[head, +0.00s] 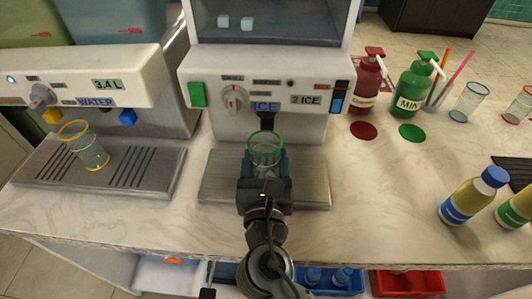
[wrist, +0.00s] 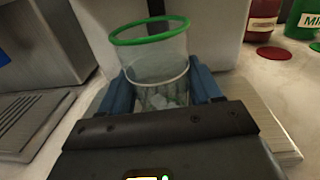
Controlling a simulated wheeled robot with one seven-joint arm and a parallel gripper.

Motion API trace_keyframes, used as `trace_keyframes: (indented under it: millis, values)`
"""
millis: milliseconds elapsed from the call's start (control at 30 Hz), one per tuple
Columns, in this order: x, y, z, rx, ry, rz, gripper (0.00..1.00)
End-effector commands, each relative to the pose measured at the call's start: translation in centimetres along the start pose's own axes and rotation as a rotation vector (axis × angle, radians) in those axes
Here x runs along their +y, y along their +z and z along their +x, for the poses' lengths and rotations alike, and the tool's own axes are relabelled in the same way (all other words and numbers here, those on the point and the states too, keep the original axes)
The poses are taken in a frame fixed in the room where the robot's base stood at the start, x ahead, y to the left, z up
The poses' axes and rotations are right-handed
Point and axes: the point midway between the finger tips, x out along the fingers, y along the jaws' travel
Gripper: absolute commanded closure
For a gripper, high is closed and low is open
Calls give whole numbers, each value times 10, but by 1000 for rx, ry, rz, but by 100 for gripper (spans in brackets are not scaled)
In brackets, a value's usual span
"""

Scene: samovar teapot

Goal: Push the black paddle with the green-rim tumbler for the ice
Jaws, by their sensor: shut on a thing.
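The green-rim tumbler (head: 266,148) is clear and upright, in front of the ice machine (head: 300,75). My gripper (head: 263,172) is shut on it from the front, with a blue finger on each side. In the wrist view the tumbler (wrist: 152,55) stands between the fingers (wrist: 160,92), and some pale ice-like pieces show low in it. The black paddle (head: 266,121) is under the ICE label, just behind the tumbler's rim. The rim overlaps its lower end in the head view; I cannot tell whether they touch.
A drip tray (head: 215,185) lies below the tumbler. The water dispenser (head: 90,75) stands left, with a yellow-rim tumbler (head: 88,150) on its tray. Red (head: 367,85) and green (head: 412,90) pump bottles stand right, and a blue-capped bottle (head: 470,197) is nearer.

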Motion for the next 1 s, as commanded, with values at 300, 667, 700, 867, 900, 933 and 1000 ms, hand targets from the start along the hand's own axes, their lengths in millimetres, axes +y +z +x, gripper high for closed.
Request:
trace_keyframes:
  millis: [300,667,700,867,900,933,1000]
  values:
    - [0,1,-10,-1,0,1,67]
    - [0,1,-9,-1,0,1,67]
    - [0,1,-9,-1,0,1,67]
    - [0,0,-10,-1,0,1,67]
    - [0,1,-10,-1,0,0,67]
    - [1,1,-11,0,1,0,67]
    - [1,0,-16,0,1,-1,67]
